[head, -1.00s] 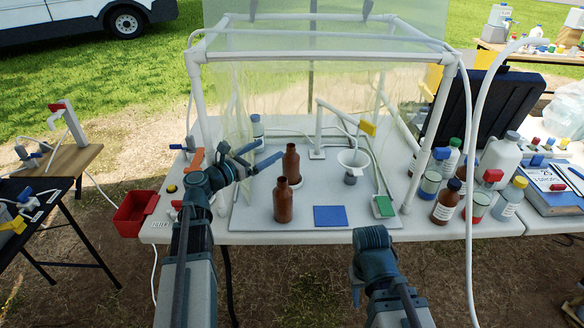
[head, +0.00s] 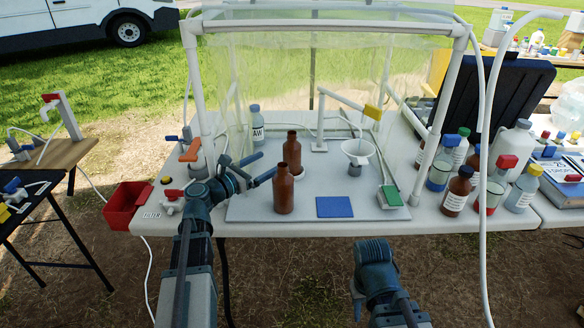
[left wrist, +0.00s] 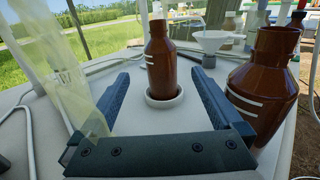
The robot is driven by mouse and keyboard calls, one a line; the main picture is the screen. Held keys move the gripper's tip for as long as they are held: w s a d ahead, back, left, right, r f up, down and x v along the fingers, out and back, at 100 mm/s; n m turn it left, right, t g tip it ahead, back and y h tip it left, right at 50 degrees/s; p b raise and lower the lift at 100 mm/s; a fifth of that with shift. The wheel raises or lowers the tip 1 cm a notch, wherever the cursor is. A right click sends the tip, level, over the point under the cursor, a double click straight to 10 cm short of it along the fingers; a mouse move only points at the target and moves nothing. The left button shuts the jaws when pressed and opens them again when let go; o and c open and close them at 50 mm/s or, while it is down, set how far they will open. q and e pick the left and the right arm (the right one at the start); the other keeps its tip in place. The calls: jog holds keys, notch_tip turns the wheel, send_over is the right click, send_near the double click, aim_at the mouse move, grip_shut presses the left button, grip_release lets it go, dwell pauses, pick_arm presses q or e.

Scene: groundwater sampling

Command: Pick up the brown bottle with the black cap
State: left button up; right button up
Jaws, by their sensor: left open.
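A brown bottle with a dark cap (head: 456,193) and a white label stands upright among other bottles on the right of the table. A second dark brown bottle (head: 475,161) stands just behind it; its cap colour is hard to tell. Two brown bottles without caps, a front one (head: 283,192) and a rear one (head: 292,152), stand on the grey mat. My left gripper (head: 259,168) is open and empty beside these two. In the left wrist view the rear bottle (left wrist: 161,75) stands in a white ring, ahead between the fingers. My right gripper (head: 357,293) is low in front of the table, its fingers unclear.
A white pipe frame with clear sheeting (head: 320,28) surrounds the mat. A blue pad (head: 334,207), a white funnel (head: 357,152) and a green-topped device (head: 391,197) are on the mat. A red bin (head: 127,205) hangs at the left table edge. A white hose arches at the right.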

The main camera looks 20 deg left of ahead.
aim_at(285, 155)
pick_arm(q)
jog(key=shift+f, duration=0.25)
jog(key=x, duration=0.8)
jog(key=shift+w+d+f, duration=0.1)
jog(key=shift+w+d, duration=0.05)
jog(key=shift+w, duration=0.1)
jog(key=x, duration=0.5)
jog(key=shift+w+d+f+b, duration=0.1)
jog(key=shift+w+f+b, duration=0.05)
jog(key=shift+f+b, duration=0.2)
grip_shut()
